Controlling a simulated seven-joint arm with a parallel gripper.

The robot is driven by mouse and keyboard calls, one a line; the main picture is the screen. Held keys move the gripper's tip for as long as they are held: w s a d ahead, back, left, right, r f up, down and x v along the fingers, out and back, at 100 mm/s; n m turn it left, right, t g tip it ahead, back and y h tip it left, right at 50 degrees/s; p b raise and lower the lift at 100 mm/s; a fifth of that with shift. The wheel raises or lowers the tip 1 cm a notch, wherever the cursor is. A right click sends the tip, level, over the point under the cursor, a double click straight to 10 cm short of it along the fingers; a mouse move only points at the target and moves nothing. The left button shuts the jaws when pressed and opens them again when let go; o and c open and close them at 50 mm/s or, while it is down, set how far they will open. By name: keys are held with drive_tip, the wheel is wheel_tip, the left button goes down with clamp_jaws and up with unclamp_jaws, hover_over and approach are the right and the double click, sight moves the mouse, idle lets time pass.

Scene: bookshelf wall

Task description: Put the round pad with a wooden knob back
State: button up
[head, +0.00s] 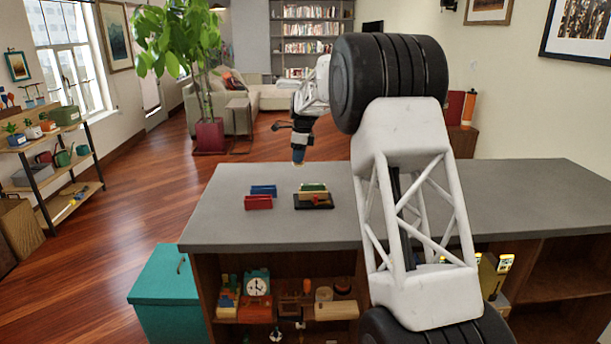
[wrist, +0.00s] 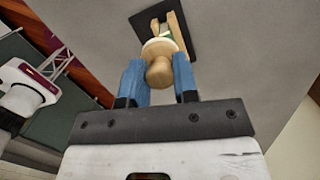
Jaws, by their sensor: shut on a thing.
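My gripper (head: 298,158) is above the back left part of the grey counter, pointing down. In the wrist view its two blue fingers (wrist: 159,82) are shut on a rounded wooden knob (wrist: 160,73). A pale rim of the round pad (wrist: 157,46) shows just beyond the knob; most of the pad is hidden. In the head view the held thing is too small to make out clearly. A black base (head: 316,206) lies on the counter with a green, a tan and a red piece on it. Its dark plate also shows in the wrist view (wrist: 188,42), beyond the held pad.
A blue block (head: 263,190) and a red block (head: 258,202) lie on the counter (head: 225,225), left of the black base. The counter's right part is clear. Shelves below hold a clock (head: 257,282) and several toys. A teal box (head: 165,290) stands at the left.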

drive_tip(key=shift+s, duration=0.15)
drive_tip(key=shift+s+a+f, duration=0.15)
drive_tip(key=shift+s+a, duration=0.05)
drive_tip(key=shift+s, duration=0.3)
drive_tip(key=s+a+f, duration=0.1)
drive_tip(key=s+f, duration=0.2)
drive_tip(key=s, duration=0.6)
drive_tip(key=s+a+f, duration=0.1)
drive_tip(key=s+f, duration=0.2)
drive_tip(key=s, duration=0.7)
drive_tip(key=s+a+f, duration=0.1)
drive_tip(key=s+f, duration=0.3)
drive_tip(key=s, duration=0.5)
drive_tip(key=shift+s+a, duration=0.2)
drive_tip(key=shift+s, duration=0.05)
drive_tip(key=w+a, duration=0.1)
drive_tip(key=w, duration=0.4)
drive_tip(key=w+a+f, duration=0.1)
drive_tip(key=w, duration=0.4)
drive_tip(key=w+a, duration=0.2)
drive_tip(key=w, duration=0.3)
drive_tip(key=shift+w+f, duration=0.15)
drive_tip(key=shift+w, duration=0.15)
drive_tip(key=shift+f, duration=1.75)
